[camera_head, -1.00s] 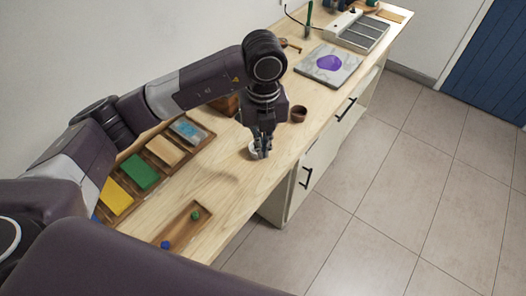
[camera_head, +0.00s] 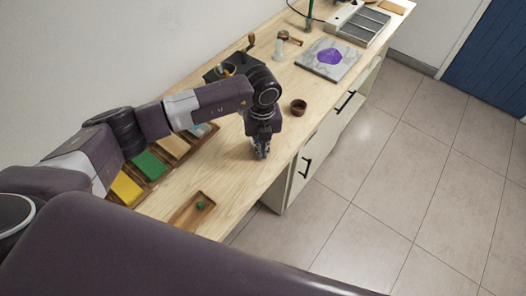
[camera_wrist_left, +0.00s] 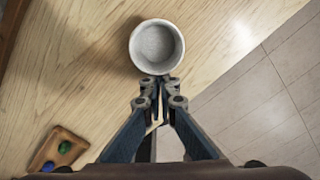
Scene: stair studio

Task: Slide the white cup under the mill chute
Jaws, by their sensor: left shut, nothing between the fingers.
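The white cup (camera_wrist_left: 157,46) stands upright and empty on the wooden worktop in the left wrist view. In the head view my gripper and arm hide it. My left gripper (camera_wrist_left: 158,80) is shut and empty, its fingertips right beside the cup's wall; I cannot tell if they touch. In the head view the left gripper (camera_head: 261,154) points down, low over the worktop (camera_head: 228,178). A dark box with a crank handle (camera_head: 250,42), apparently the mill, stands by the wall, partly hidden behind my arm. Its chute cannot be made out. My right gripper does not show.
A small brown bowl (camera_head: 298,107) stands beyond my gripper. A tray with colored blocks (camera_head: 150,165) lies along the wall, and a small wooden tray (camera_head: 180,218) with a green ball lies nearer. A slab with a purple patch (camera_head: 313,70) lies farther back. The worktop's right edge is close.

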